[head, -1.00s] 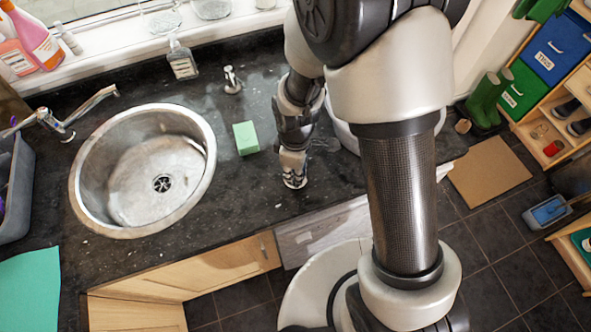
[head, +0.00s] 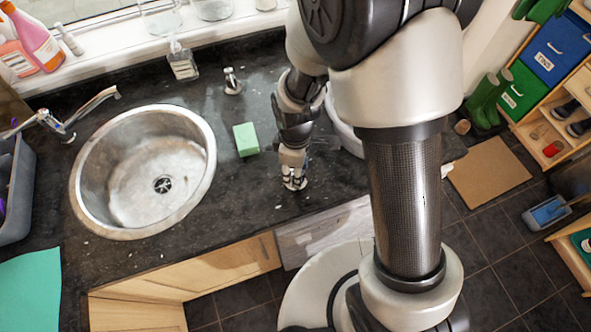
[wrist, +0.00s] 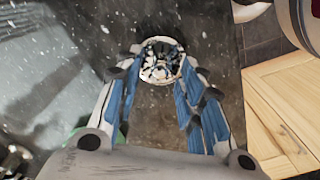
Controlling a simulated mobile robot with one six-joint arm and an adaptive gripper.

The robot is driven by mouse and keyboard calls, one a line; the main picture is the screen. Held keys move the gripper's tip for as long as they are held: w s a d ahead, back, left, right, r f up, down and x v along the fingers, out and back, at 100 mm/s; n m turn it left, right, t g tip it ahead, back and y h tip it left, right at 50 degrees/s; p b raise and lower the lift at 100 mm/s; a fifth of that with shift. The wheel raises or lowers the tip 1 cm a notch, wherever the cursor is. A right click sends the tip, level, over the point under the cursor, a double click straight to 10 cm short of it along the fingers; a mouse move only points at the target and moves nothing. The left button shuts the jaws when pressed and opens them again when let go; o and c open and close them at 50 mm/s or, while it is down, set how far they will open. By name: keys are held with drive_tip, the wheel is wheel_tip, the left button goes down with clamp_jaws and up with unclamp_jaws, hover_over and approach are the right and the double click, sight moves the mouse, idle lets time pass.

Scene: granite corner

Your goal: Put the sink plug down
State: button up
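The sink plug (wrist: 160,62) is a small round piece with a pale metal rim and a dark, shiny middle. In the wrist view it is just beyond and between my fingertips. In the head view the plug (head: 294,185) is low at the dark worktop, right of the green sponge, partly hidden by my fingers. My gripper (wrist: 161,75) points down over it. In the head view my gripper (head: 293,174) is close above the worktop.
The round steel sink (head: 92,200) is at the left, with a tap (head: 90,103) behind it. A green sponge (head: 246,139) lies between sink and gripper. A soap bottle (head: 182,62) stands at the back. The worktop's front edge is close below the gripper.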

drive_tip(key=s+d+r+m+t+p, duration=0.1)
drive_tip(key=s+d+r+m, duration=0.15)
drive_tip(key=r, duration=0.85)
drive_tip(key=s+d+r+m+t+p, duration=0.1)
drive_tip(key=d+r+m+p, duration=0.2)
drive_tip(key=r, duration=0.9)
drive_tip(key=s+d+r+m+t+b, duration=0.1)
drive_tip(key=s+d+r+m, duration=0.4)
drive_tip(key=s, duration=0.5)
drive_tip(key=r+m+t, duration=0.1)
drive_tip(key=r+m, duration=0.1)
drive_tip(key=m, duration=0.1)
drive_tip(key=shift+d+t, duration=0.2)
drive_tip(key=shift+t, duration=0.1)
drive_tip(key=shift+m, duration=0.25)
wheel_tip(320, 180, down, 4)
drive_tip(key=b, duration=0.4)
drive_tip(key=shift+f+b, duration=0.2)
drive_tip(key=shift+b, duration=0.2)
drive_tip(key=shift+a, duration=0.15)
